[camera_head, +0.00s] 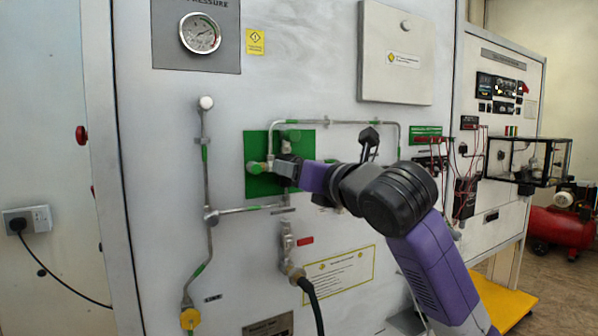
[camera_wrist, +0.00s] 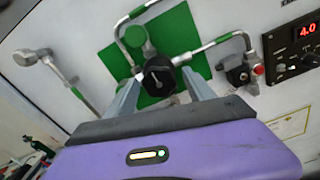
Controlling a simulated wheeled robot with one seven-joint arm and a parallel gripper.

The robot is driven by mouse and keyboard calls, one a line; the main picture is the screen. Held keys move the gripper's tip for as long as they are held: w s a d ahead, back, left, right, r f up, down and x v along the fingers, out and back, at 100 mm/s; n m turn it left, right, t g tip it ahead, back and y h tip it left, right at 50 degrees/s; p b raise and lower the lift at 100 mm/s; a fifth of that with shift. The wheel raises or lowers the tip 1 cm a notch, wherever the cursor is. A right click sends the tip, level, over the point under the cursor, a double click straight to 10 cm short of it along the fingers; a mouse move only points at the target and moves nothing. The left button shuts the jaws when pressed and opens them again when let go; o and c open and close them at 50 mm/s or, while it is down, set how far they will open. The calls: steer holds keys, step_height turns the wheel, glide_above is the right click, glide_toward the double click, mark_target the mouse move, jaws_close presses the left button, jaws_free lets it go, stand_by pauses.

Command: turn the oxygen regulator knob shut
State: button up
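The regulator knob (camera_wrist: 158,77) is black and round with a pale pointer mark, in front of a green panel in the wrist view. My gripper (camera_wrist: 162,84) has its two grey fingers spread, one on each side of the knob. Small gaps seem to show between fingers and knob; I cannot tell whether either touches. In the head view my gripper (camera_head: 278,168) is at the green panel (camera_head: 257,149) and hides the knob.
Metal pipes (camera_head: 335,123) run around the panel. A round pressure gauge (camera_head: 200,33) is at upper left. A black hose (camera_head: 313,305) hangs below. Another valve (camera_wrist: 240,74) sits right of the panel, beside a red display (camera_wrist: 308,31).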

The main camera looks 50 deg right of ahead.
steer(key=shift+s, duration=0.1)
steer(key=v, duration=0.7)
steer(key=shift+s+b, duration=0.3)
steer(key=shift+b, duration=0.05)
steer(key=shift+a, duration=0.15)
